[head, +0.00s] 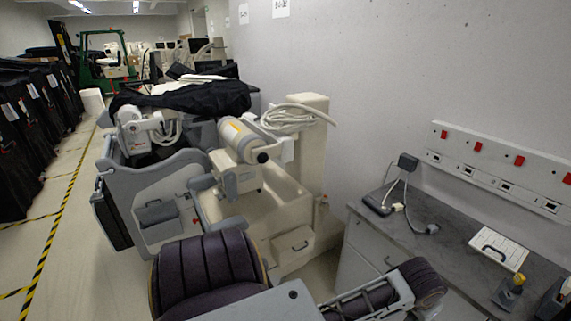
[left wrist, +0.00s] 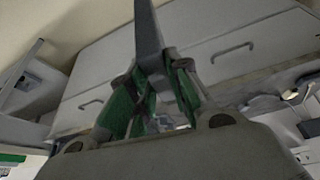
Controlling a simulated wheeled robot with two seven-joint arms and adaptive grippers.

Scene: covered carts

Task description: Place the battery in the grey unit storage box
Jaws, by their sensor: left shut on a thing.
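My left gripper (left wrist: 150,75) shows in the left wrist view, its fingers closed around a dark grey, bar-like thing (left wrist: 149,36) that points up in the picture. I cannot tell for certain whether this is the battery. A grey unit with handled drawers (left wrist: 215,42) stands behind the gripper there; I see no contact with it. In the head view a grey unit with drawers (head: 350,270) stands against the wall at right. I cannot identify the storage box with certainty. My left gripper cannot be made out in the head view, and my right gripper is in neither view.
On the grey countertop lie a pale flat case with a dark handle (head: 498,248), a small yellow-topped item (head: 515,281) and a dark device with cables (head: 378,199). A large pale machine (head: 240,165) stands left of the unit. Black-covered carts (head: 35,110) line the far left.

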